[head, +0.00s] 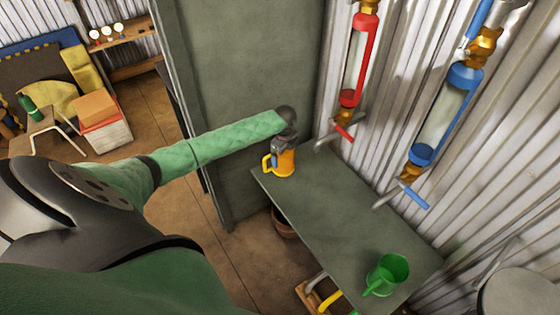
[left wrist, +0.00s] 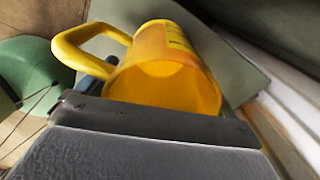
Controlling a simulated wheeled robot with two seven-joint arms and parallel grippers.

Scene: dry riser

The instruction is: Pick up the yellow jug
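The yellow jug (head: 284,164) stands upright at the far left corner of the grey-green table (head: 325,205), its handle toward the left. My left gripper (head: 284,146) is right above the jug, at its rim, and hides its top. In the left wrist view the jug (left wrist: 178,50) fills the middle, its open mouth toward the camera and its handle at upper left. A dark finger part shows beside the handle there. The gripper body covers the lower edge, so I cannot tell whether the fingers press on the jug. My right gripper is not in view.
A green jug (head: 388,274) stands at the table's near end. Red (head: 358,60) and blue (head: 445,115) framed sight tubes with lever valves hang on the corrugated wall behind. A grey-green panel (head: 237,95) rises beyond the table. The tabletop between the jugs is clear.

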